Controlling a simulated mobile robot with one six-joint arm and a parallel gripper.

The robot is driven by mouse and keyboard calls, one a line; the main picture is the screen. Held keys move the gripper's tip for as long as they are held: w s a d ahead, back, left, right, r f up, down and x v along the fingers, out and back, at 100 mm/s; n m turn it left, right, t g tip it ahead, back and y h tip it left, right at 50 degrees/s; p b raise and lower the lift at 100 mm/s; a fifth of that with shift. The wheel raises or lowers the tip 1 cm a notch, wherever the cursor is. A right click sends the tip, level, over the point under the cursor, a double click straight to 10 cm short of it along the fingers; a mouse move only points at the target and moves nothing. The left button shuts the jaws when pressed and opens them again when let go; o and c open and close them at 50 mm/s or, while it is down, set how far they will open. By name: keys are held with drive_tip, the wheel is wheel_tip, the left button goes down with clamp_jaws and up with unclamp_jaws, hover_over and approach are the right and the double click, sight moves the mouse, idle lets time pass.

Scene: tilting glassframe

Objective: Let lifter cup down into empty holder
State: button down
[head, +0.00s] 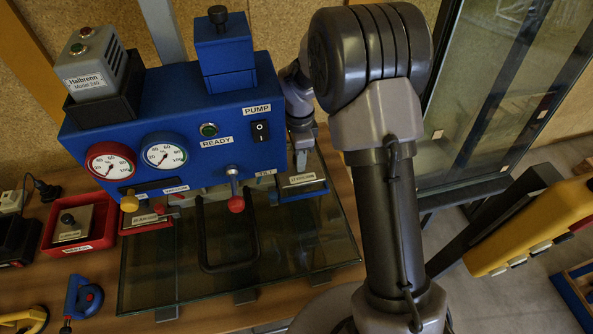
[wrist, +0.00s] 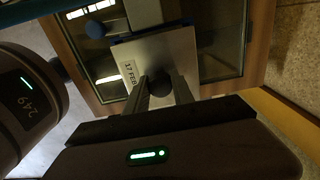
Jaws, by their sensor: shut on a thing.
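My gripper (wrist: 160,86) is shut on the black knob of a grey plate (wrist: 178,50) with a white label that seems to read "17 FEB". In the head view my gripper (head: 302,160) is to the right of the blue machine, over a blue tray (head: 303,193). I cannot tell whether the plate rests in the tray or hangs just above it. A blue lifter cup (head: 84,299) with a handle stands on the bench at lower left, apart from my gripper. A yellow one (head: 30,318) is beside it, cut off by the frame. I cannot make out an empty holder.
The blue machine (head: 190,115) with two gauges stands close left of my arm. A glass pane with a black handle (head: 228,266) lies below it. A red tray (head: 100,235) with a knobbed grey plate is at left. A tall glass frame (head: 490,90) stands at right.

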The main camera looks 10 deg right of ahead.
wheel_tip(320, 180, down, 4)
drive_tip(key=shift+f+b, duration=0.1)
drive_tip(key=shift+b, duration=0.3)
drive_tip(key=shift+f, duration=0.1)
drive_tip(key=c, duration=1.1)
unclamp_jaws()
